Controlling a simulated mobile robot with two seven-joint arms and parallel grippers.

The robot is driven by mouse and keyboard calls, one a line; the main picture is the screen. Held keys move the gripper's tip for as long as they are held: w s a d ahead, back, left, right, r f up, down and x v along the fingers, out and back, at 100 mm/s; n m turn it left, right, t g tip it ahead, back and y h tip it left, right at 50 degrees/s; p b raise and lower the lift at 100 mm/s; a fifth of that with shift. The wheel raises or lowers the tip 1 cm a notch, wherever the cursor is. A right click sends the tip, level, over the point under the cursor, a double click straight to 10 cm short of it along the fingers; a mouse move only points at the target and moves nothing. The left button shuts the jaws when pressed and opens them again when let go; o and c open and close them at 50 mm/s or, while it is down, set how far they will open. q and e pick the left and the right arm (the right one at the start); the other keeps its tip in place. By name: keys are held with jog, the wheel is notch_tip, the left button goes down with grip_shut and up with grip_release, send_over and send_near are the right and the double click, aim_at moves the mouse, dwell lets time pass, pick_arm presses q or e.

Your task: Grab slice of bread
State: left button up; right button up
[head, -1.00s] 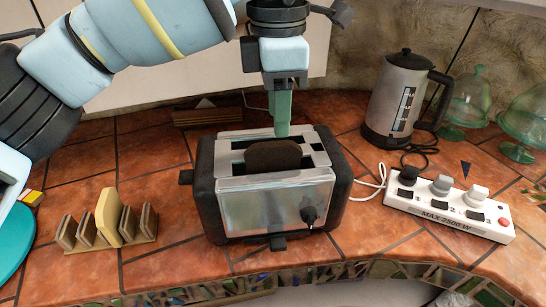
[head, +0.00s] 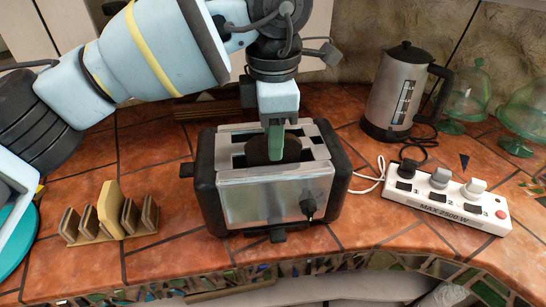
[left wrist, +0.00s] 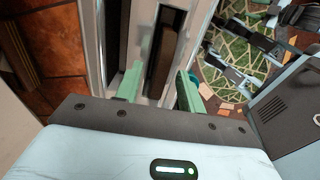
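A dark toasted slice of bread (head: 258,151) stands in a slot of the silver and black toaster (head: 275,198), its top edge above the slot. My left gripper (head: 277,142) is directly over the toaster, pointing down, with one green finger in front of part of the slice. In the left wrist view the two green fingertips (left wrist: 159,88) are apart, with the brown slice (left wrist: 160,65) in its slot between them. I see no contact with the slice. My right gripper is in neither view.
A toast rack (head: 92,236) with several slices stands left of the toaster. A kettle (head: 395,92), a power strip (head: 447,203) with plugs and green glass domes (head: 525,112) are to the right. A cable runs beside the toaster.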

pick_arm(q)
jog(key=shift+f, duration=0.65)
jog(key=c, duration=0.7)
notch_tip(320, 180, up, 10)
jog(key=shift+r, duration=0.1)
